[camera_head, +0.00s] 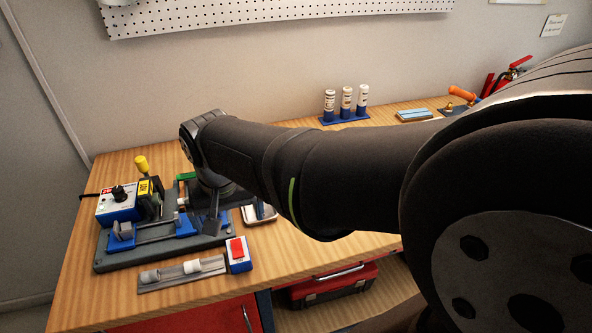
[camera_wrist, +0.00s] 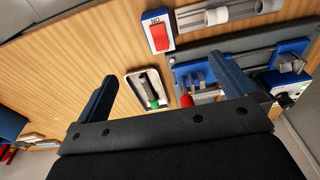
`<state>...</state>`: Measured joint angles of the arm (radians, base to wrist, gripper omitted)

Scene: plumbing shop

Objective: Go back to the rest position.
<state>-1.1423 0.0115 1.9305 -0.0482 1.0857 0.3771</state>
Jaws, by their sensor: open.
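My gripper (camera_head: 212,226) hangs at the end of my arm, pointing down over the right part of the bench fixture (camera_head: 104,262). In the wrist view my gripper (camera_wrist: 164,70) shows two dark blue fingers spread wide with nothing held between them. A small white tray (camera_wrist: 129,83) holding a dark tool with a green part shows beyond the fingers, and part of this tray (camera_head: 247,217) also shows in the head view beside the gripper. The gap between the fingers and the fixture is hard to judge. My arm hides part of the bench and the fixture's right side.
A red-buttoned switch box (camera_head: 239,254) and a grey holder with pipe pieces (camera_head: 181,274) lie at the bench front. A control box (camera_head: 117,203) stands left. Three bottles (camera_head: 346,103) stand at the back. Bare wood (camera_head: 120,165) shows at the back left.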

